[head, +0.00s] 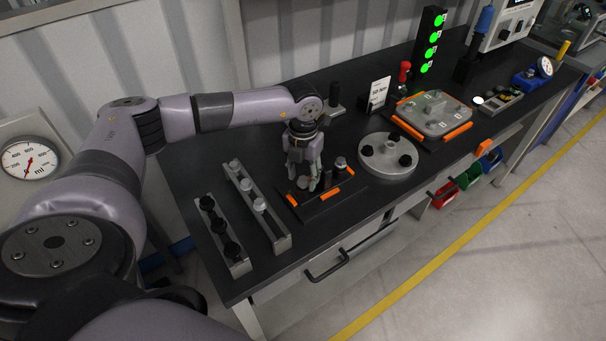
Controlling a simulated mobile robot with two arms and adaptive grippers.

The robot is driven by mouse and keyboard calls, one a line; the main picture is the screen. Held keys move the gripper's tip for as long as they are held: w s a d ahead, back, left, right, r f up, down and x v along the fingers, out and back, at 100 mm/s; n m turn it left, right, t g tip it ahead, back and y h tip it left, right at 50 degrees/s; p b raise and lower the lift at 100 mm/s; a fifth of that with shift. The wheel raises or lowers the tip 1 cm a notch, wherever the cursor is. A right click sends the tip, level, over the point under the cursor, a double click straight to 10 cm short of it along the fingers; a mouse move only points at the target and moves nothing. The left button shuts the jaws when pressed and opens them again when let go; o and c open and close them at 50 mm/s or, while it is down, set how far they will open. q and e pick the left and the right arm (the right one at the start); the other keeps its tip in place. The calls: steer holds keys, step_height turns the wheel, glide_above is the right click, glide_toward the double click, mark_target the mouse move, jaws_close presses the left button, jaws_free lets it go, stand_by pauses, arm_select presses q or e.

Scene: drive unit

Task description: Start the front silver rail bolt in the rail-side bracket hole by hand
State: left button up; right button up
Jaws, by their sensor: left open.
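My left gripper (307,186) points down over the black fixture plate with orange corner blocks (322,204). Its fingers are open, and their tips are close to the plate. A small grey piece shows by the fingertips, but I cannot tell whether it is a bolt. The fingers and wrist hide part of the fixture, and I cannot make out the rail-side bracket hole. Silver bolts (259,204) stand upright in a grey rack bar (274,228) to the left of the gripper. My right gripper is not in view.
A second rack bar (237,267) with black bolts (218,226) lies further left. A round silver plate (386,166) with black knobs is right of the fixture. Beyond it is a grey cover (436,122) on an orange-cornered mat. Bare bench shows along the front edge.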

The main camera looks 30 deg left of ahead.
arm_select(q)
step_height(320, 180, up, 11)
step_height(320, 180, up, 6)
steer(key=p, duration=0.3)
glide_above(303, 178)
steer(key=shift+s+f, duration=0.1)
steer(key=shift+d, duration=0.1)
stand_by(0.5)
